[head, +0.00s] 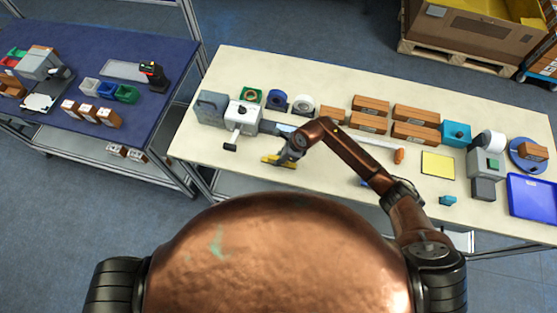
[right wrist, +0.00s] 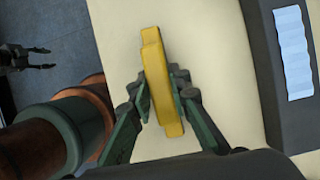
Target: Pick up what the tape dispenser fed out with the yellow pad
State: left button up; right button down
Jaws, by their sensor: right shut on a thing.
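The tape dispenser (head: 242,115) is a pale box with a dark lever at the left of the cream table. A dark outfeed bed runs from its right side, with a light blue strip (head: 285,127) on it. The strip also shows in the right wrist view (right wrist: 293,52), flat on the dark bed. My right gripper (head: 289,157) is shut on the yellow pad (right wrist: 160,85), which it holds in front of the bed, apart from the strip. My left gripper (right wrist: 40,58) shows at the left edge of the right wrist view, fingers apart and empty, over the floor.
Tape rolls (head: 277,100) and brown boxes (head: 370,105) stand along the back. A flat yellow square (head: 437,165), an orange-handled rod (head: 398,156), a grey-white machine (head: 487,160) and a blue tray (head: 533,195) are to the right. A blue table (head: 95,60) stands at left.

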jog(key=shift+r+p, duration=0.3)
jog(key=shift+p, duration=0.1)
jog(key=shift+w+r+b, duration=0.1)
jog(key=shift+r+b, duration=0.2)
jog(key=shift+r, duration=0.1)
jog(key=shift+r+b, duration=0.5)
jog(key=shift+r, duration=0.25)
jog(key=s+r+b, duration=0.3)
jog(key=s+r, duration=0.7)
jog(key=s, duration=0.4)
jog(key=shift+r, duration=0.3)
jog(key=shift+s+a, duration=0.1)
